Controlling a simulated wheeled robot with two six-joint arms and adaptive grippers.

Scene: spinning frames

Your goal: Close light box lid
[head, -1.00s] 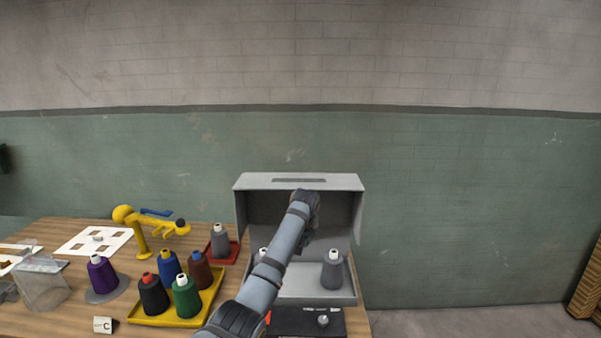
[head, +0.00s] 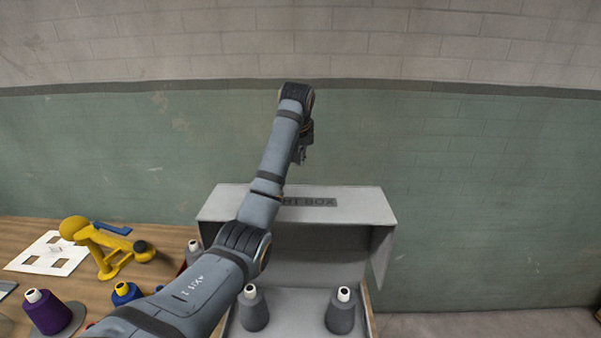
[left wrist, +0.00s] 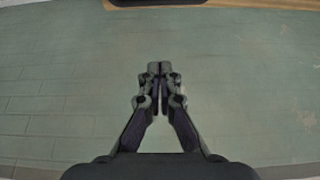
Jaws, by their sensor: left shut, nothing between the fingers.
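The grey light box (head: 279,300) stands open at the table's right end, its front facing me. Its lid (head: 360,205) is raised at the back like a hood, with a label partly hidden by my left arm. Two grey thread cones, one (head: 253,309) on the left and one (head: 341,311) on the right, stand inside the box. My left gripper (head: 301,155) is above the lid, apart from it and pointing down in the picture. In the left wrist view the gripper (left wrist: 158,72) has its fingertips together, empty, against the green wall. My right gripper is out of view.
A yellow stand (head: 100,245) and a white card with square cutouts (head: 48,252) are on the wooden table (head: 165,268) at left. A purple cone (head: 47,312) and a blue cone (head: 126,292) stand nearer. The green wall (head: 480,200) is behind; space right of the box is clear.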

